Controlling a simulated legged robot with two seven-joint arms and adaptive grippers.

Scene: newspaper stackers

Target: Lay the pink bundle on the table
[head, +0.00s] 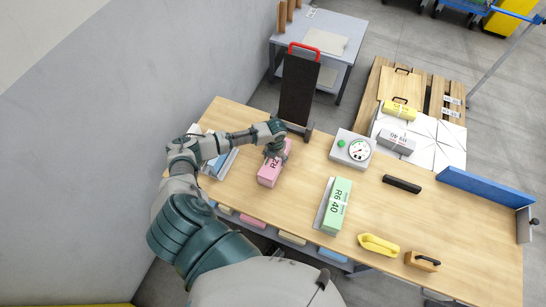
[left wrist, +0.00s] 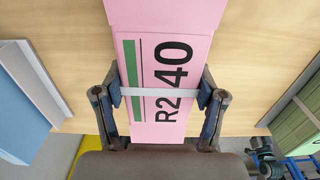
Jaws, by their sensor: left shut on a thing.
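The pink bundle (head: 269,173) is at the left part of the wooden table (head: 300,160). In the left wrist view the pink bundle (left wrist: 165,50) shows a label reading R2 40, a green stripe and a pale strap. My left gripper (head: 274,152) is over its far end in the head view. In the left wrist view the left gripper (left wrist: 160,98) has one finger on each side of the bundle and is shut on it. I cannot tell whether the bundle's underside touches the table.
A green bundle (head: 336,205) lies right of the pink one. A scale (head: 351,149), a black bar (head: 402,184), a yellow tool (head: 378,245) and a wooden block (head: 422,261) also stand on the table. A dark upright board (head: 298,90) stands behind it.

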